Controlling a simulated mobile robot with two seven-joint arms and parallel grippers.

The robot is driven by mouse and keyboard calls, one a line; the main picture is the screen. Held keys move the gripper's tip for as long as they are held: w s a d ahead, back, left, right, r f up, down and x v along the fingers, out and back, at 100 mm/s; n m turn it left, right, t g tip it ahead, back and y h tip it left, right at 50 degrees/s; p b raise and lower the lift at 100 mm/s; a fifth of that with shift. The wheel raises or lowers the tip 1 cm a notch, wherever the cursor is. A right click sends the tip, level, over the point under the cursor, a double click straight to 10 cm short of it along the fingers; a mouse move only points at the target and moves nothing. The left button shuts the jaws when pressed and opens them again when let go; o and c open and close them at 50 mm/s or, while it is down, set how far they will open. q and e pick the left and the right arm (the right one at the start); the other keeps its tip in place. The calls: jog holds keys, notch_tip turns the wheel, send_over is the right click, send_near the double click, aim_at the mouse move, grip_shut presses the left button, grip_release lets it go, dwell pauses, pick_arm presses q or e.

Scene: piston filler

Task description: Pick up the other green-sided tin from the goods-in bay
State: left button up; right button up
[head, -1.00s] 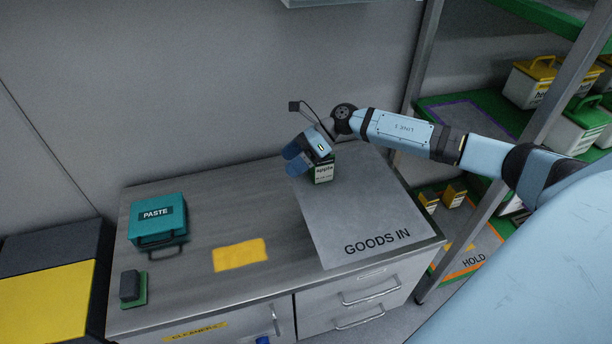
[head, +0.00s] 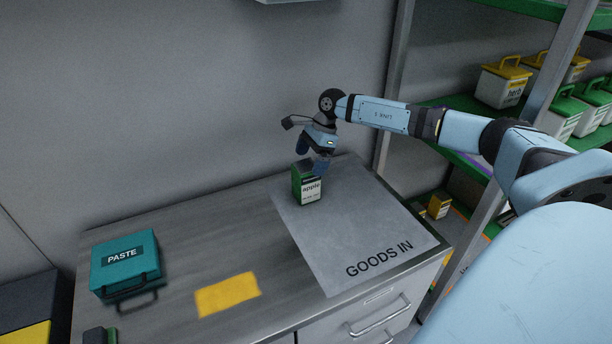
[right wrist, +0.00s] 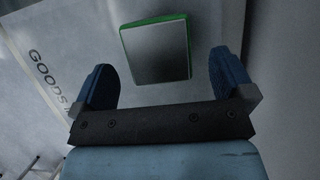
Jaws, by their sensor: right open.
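The green-sided tin (head: 307,186), with a white front label reading "apple", stands upright on the grey GOODS IN mat (head: 372,232). My right gripper (head: 315,165) is just above and behind the tin, pointing down, and partly overlaps it in the head view. In the right wrist view the tin's grey top with a green edge (right wrist: 156,50) lies ahead of the open fingers. The right gripper (right wrist: 162,82) is open and empty, its blue fingers apart on either side of the tin's near end. My left gripper is out of view.
A teal PASTE case (head: 124,262) stands at the left of the counter. A yellow patch (head: 228,294) lies between it and the mat. A shelf rack with yellow-lidded tubs (head: 503,84) and green-lidded tubs (head: 568,113) stands at the right. The back wall is close behind the counter.

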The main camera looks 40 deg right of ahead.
aim_at(306, 166)
jog(key=b+x, duration=0.2)
jog(key=x, duration=0.3)
jog(key=shift+s+a, duration=0.1)
jog(key=shift+f, duration=0.25)
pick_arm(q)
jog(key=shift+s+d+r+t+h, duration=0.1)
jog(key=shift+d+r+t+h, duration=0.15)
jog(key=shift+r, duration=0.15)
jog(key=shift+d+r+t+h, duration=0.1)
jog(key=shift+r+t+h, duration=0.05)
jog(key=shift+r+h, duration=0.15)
pick_arm(e)
jog(key=shift+a+r, duration=0.1)
jog(key=c, duration=1.3)
jog(key=shift+r, duration=0.15)
